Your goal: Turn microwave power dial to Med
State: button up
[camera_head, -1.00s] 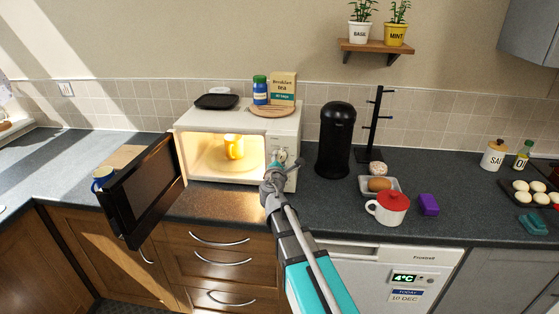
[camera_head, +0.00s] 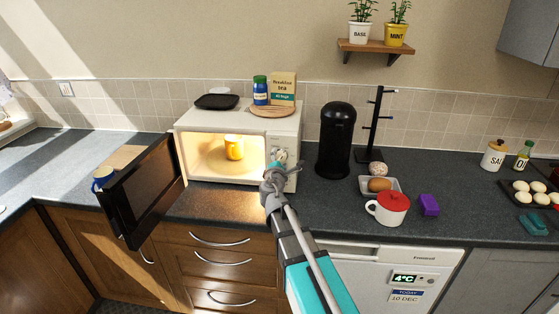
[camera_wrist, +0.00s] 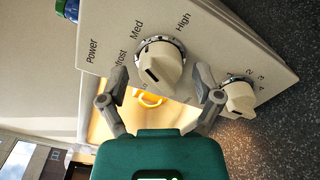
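The white microwave (camera_head: 235,118) stands on the counter with its door (camera_head: 145,190) wide open. In the wrist view its power dial (camera_wrist: 163,62) is a cream knob on the panel, with "Power", a partly hidden "frost", "Med" and "High" printed around it. A dark mark shows on the knob's lower left side, toward the low end and away from "Med". My gripper (camera_wrist: 162,78) is open, with one finger on each side of the knob's lower part. I see no clear contact. In the head view my gripper (camera_head: 277,172) is in front of the panel and hides part of it.
A second dial (camera_wrist: 239,97) with numbers sits close beside my right finger. A yellow mug (camera_head: 234,147) is inside the lit microwave.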

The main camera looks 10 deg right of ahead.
jog(key=shift+s, duration=0.1)
dwell(0.3)
jog(key=v, duration=1.2)
dwell(0.3)
jog(key=s+d+f+m+g+h, duration=0.2)
jog(key=s+d+f+m+g, duration=0.4)
jog(key=d+f+m+g, duration=0.65)
jog(key=s+a+f+m+g+y, duration=0.4)
jog(key=s+a+m+y, duration=0.3)
jog(key=s, duration=0.3)
jog(key=shift+s+a+f+m+g+y+p, duration=0.35)
jog(key=shift+s+a+f+m+p, duration=0.1)
jog(key=shift+a+f, duration=0.2)
